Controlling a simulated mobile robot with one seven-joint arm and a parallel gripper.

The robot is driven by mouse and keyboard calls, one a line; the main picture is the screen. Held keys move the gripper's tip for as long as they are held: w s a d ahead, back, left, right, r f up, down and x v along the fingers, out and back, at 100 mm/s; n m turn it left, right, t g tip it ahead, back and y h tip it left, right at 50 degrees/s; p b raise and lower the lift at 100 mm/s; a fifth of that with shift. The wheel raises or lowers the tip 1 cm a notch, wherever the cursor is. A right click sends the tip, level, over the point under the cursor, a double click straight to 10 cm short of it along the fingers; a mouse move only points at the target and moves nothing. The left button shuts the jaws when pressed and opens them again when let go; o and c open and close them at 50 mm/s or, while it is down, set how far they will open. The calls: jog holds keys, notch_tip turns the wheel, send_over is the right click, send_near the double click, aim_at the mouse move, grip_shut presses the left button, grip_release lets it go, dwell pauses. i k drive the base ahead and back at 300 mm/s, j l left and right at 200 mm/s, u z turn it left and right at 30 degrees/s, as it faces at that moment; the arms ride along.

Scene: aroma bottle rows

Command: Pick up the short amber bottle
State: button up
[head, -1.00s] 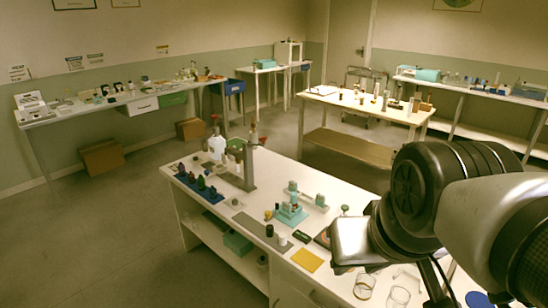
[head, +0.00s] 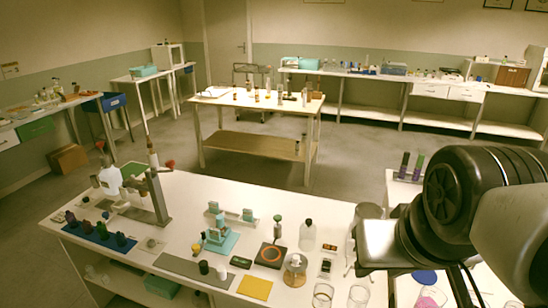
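I cannot single out the short amber bottle at this distance. Several small dark and brownish bottles (head: 257,95) stand on the middle table (head: 225,101), too small to tell apart. On the near bench (head: 180,192) stand a small dark bottle or cap (head: 204,267) and a small white one (head: 221,271). My arm comes in from the right, folded close to the camera over the near bench. My gripper's fingers do not show.
The near bench holds a teal device (head: 217,238), a clear bottle (head: 307,235), a yellow square (head: 254,288) and glass beakers (head: 323,294). Open floor (head: 345,165) lies between this bench and the middle table. Long benches (head: 360,73) line the back wall.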

aim_at(224, 231)
jog(key=i+j+z, duration=0.2)
jog(key=j, duration=0.35)
jog(key=j+z, duration=0.25)
jog(key=j, duration=0.3)
jog(key=i+j, duration=0.1)
jog(key=j, duration=0.55)
jog(key=i+j, duration=0.1)
jog(key=j, duration=0.5)
